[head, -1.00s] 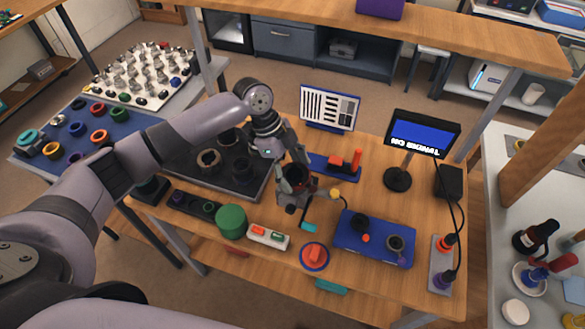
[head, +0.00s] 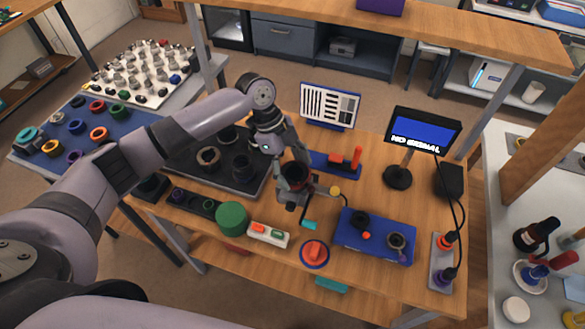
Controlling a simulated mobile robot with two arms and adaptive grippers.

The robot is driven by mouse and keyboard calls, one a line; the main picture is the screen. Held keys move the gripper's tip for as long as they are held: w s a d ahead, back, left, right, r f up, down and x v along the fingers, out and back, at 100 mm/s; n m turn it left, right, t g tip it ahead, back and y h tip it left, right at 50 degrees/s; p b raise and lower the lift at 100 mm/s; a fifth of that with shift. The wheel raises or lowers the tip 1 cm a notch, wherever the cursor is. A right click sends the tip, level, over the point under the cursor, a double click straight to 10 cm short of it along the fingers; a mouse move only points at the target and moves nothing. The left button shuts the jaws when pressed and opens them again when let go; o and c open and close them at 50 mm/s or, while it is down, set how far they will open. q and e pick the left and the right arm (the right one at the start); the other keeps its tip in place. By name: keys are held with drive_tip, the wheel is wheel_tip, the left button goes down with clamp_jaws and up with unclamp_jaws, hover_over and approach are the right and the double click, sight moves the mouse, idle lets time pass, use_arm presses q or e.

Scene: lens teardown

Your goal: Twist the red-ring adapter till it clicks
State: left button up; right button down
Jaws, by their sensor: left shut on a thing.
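My left gripper (head: 291,176) comes down over a small dark holder (head: 289,196) near the middle of the wooden bench. It is shut on a dark round part with a reddish band, which looks like the red-ring adapter (head: 296,172). The part sits upright in or on the holder; its lower side and the joint are hidden by the fingers. I cannot see whether it has clicked. A yellow knob (head: 336,190) and a teal handle (head: 309,225) show beside the holder. My right gripper is not in view.
A monitor (head: 424,130) reading "NO SIGNAL" and a striped chart (head: 328,105) stand behind. A green cylinder (head: 231,219), a white switch box (head: 268,235) and a red knob on a blue disc (head: 315,253) are in front.

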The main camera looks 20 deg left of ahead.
use_arm(q)
drive_tip(key=shift+w+m+g, duration=0.1)
drive_tip(key=shift+m+g, duration=0.2)
drive_tip(key=shift+m, duration=0.3)
drive_tip(key=shift+m+g+b, duration=0.4)
drive_tip(key=shift+m+b, duration=0.25)
drive_tip(key=shift+m, duration=0.55)
drive_tip(key=shift+y, duration=0.3)
drive_tip(key=m+b, duration=0.1)
drive_tip(key=m, duration=0.1)
drive_tip(key=shift+w+d+m+g+y, duration=0.1)
drive_tip(key=shift+m+g+y, duration=0.2)
drive_tip(key=shift+g, duration=0.1)
